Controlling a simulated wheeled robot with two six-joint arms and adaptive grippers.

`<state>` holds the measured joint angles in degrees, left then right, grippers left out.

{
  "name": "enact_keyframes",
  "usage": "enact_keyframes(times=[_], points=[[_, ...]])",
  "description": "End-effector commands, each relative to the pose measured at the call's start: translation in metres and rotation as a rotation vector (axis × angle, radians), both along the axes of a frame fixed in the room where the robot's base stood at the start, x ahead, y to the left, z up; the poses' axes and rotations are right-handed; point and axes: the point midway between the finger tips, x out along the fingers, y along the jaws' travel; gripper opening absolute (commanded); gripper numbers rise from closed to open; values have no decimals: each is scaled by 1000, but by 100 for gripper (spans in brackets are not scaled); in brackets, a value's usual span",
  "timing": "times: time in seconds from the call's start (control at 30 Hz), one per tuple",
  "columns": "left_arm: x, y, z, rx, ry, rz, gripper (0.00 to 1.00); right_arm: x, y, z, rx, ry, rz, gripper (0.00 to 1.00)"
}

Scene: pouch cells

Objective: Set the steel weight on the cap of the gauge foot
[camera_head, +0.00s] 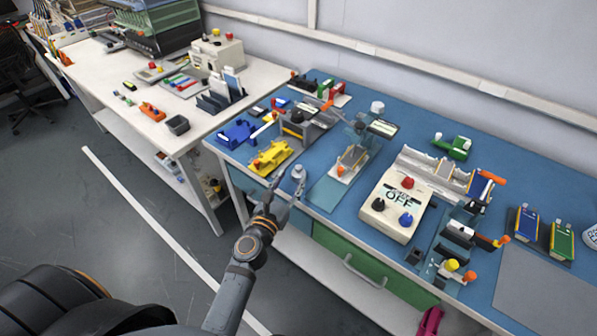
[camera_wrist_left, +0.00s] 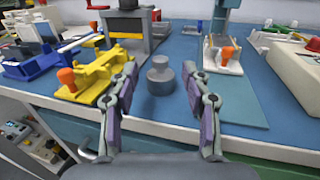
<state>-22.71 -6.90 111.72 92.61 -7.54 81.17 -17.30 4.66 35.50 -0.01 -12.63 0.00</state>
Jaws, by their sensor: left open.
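The steel weight (camera_head: 298,174) is a small grey cylinder with a narrower knob on top. It stands upright at the front edge of the blue bench and also shows in the left wrist view (camera_wrist_left: 160,77). My left gripper (camera_head: 279,194) is open at the bench edge, just in front of the weight. In the left wrist view its two fingers (camera_wrist_left: 160,90) stand apart with the weight between and beyond their tips, with gaps on both sides. What seems to be the gauge foot (camera_head: 345,172), pale with an orange knob, stands behind and right; its cap is not clearly distinguishable. My right gripper is not in view.
A yellow fixture (camera_head: 271,157) stands close left of the weight, with a blue one (camera_head: 237,133) beyond. A white control box (camera_head: 396,202) stands to the right. A clear blue strip of bench lies right of the weight. A green drawer (camera_head: 350,262) is below.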

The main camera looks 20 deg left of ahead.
Motion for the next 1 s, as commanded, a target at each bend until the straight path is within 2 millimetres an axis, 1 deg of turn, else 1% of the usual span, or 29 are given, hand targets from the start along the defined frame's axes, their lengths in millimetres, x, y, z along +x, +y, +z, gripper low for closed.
enact_keyframes(times=[0.07, 0.27, 0.4, 0.53, 0.63, 0.8, 0.87, 1.0], points=[[9, -1, 1, 1, 0, -1, 48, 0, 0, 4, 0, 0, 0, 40], [16, -1, 0, 3, 0, -1, 48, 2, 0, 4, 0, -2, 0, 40], [41, -3, 0, 3, -2, 0, 48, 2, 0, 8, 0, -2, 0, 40], [59, -5, -1, 4, 0, 0, 48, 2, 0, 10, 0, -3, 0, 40], [64, -5, -2, 4, 1, -1, 48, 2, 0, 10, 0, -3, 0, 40], [64, -5, -3, 4, 1, -1, 48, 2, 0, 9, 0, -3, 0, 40], [64, -5, -3, 4, 1, -1, 42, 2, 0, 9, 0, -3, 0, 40], [64, -5, -3, 4, 1, -1, 22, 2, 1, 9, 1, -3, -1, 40]])
